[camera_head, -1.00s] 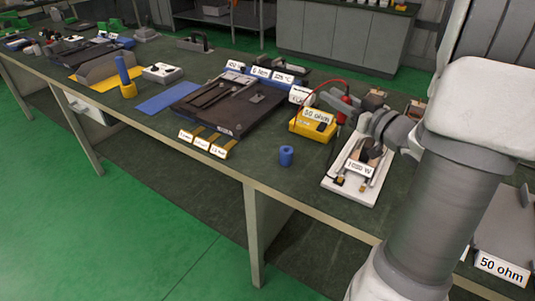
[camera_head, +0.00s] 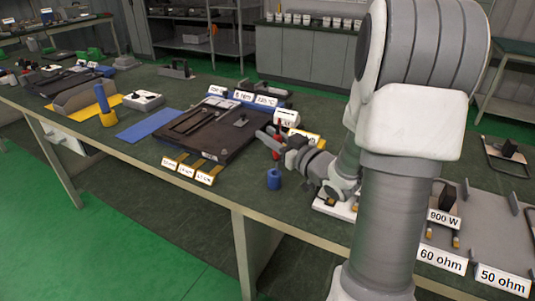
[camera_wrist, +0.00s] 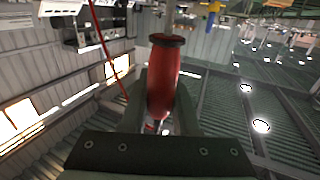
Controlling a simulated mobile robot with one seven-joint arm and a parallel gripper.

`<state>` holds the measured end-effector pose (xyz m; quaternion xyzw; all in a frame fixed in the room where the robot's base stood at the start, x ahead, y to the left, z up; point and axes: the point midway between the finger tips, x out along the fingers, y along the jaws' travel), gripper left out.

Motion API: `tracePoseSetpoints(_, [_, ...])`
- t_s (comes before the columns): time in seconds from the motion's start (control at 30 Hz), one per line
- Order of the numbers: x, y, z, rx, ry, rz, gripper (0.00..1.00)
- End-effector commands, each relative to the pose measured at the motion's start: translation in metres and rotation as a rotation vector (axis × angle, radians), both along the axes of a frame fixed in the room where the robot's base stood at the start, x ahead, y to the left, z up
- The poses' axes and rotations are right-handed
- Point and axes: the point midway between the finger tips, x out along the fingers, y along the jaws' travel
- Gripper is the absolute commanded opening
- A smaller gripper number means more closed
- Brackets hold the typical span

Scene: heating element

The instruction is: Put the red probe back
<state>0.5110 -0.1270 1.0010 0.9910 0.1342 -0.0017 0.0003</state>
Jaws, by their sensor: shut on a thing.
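The red probe (camera_wrist: 163,85) stands between the two fingers of my gripper (camera_wrist: 162,105) in the wrist view, and the fingers are shut on it. In the head view my gripper (camera_head: 269,140) is above the bench, left of the yellow meter (camera_head: 312,137), with a bit of the red probe (camera_head: 276,153) showing at the fingers. The yellow meter is mostly hidden behind my gripper and arm. A red lead (camera_wrist: 99,38) shows in the wrist view. I cannot make out the probe's holder.
A blue cylinder (camera_head: 274,180) stands on the bench just below my gripper in the picture. A dark plate fixture (camera_head: 207,130) lies to the left, with brass labelled strips (camera_head: 190,168) before it. Labelled resistor parts (camera_head: 441,240) are at the right. A blue mat (camera_head: 148,125) is bare.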

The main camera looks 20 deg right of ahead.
Motion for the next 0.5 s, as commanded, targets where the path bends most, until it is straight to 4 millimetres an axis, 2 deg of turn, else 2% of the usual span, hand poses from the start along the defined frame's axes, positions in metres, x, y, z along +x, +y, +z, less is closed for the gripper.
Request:
tracePoseSetpoints(0.17, [0.003,0.005,-0.010,0.002,0.001,-0.001,0.00])
tracePoseSetpoints(0.4, [0.003,0.005,-0.043,0.002,0.001,0.000,0.00])
tracePoseSetpoints(0.5, [0.003,0.005,-0.044,-0.001,0.000,0.000,0.00])
